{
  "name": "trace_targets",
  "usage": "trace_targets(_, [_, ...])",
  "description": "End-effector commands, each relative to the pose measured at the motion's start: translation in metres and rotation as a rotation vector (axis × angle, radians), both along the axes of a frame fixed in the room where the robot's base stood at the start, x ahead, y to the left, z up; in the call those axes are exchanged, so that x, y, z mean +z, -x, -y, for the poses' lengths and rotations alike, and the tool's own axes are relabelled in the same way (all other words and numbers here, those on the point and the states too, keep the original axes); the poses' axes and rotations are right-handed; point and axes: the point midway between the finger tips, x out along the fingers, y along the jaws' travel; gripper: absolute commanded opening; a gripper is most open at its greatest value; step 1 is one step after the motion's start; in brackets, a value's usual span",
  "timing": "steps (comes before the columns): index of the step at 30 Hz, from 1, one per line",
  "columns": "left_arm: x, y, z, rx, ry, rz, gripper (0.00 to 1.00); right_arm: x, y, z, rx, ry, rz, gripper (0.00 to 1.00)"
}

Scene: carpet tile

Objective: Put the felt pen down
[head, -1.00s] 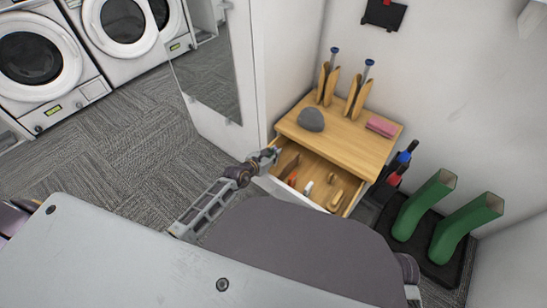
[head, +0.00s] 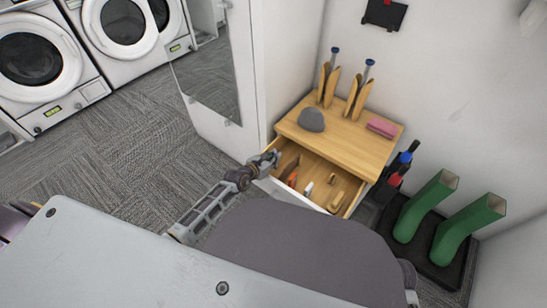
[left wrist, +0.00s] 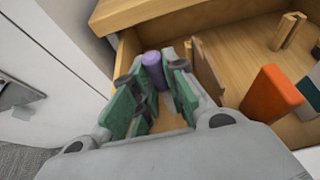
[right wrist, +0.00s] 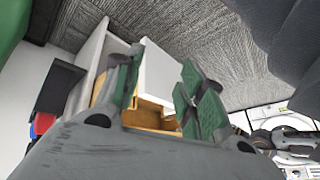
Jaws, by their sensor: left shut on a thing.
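The felt pen (left wrist: 153,66) is a purple cylinder held between the green-padded fingers of my left gripper (left wrist: 157,88) in the left wrist view. Its end shows at the fingertips; the rest is hidden between the fingers. In the head view my left gripper (head: 270,160) is at the left corner of the open drawer (head: 318,205), over its inside edge. I cannot tell whether the pen touches the drawer bottom. My right gripper (right wrist: 160,95) is open and empty in the right wrist view, with the drawer unit beyond it.
The drawer holds an orange block (left wrist: 271,94), a wooden divider-like piece (left wrist: 208,68), a white item (head: 308,188) and a wooden piece (head: 335,199). The wooden top (head: 345,140) carries a grey dome (head: 311,120) and a pink cloth (head: 382,127). Green boots (head: 425,205) stand right.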

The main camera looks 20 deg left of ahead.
Motion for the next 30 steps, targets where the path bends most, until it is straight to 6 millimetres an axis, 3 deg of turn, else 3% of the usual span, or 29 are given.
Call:
trace_targets(9, [-0.0038, 0.0, 0.0001, 0.0, -0.001, 0.0, 0.0, -0.0039, 0.001, -0.0008, -0.001, -0.005, 0.002, 0.4])
trace_targets(10, [-0.0039, 0.0, 0.0001, 0.0, -0.001, 0.0, 0.17, -0.004, 0.0011, -0.0008, -0.002, -0.005, 0.002, 0.4])
trace_targets(15, [-0.0038, 0.0, 0.0, 0.0, -0.001, 0.0, 0.36, -0.0041, 0.0013, -0.0008, -0.002, -0.005, 0.002, 0.4])
trace_targets(30, [0.0033, 0.0, -0.0002, 0.0, 0.0, 0.001, 0.36, -0.0023, 0.0036, 0.0005, 0.001, 0.003, -0.009, 0.4])
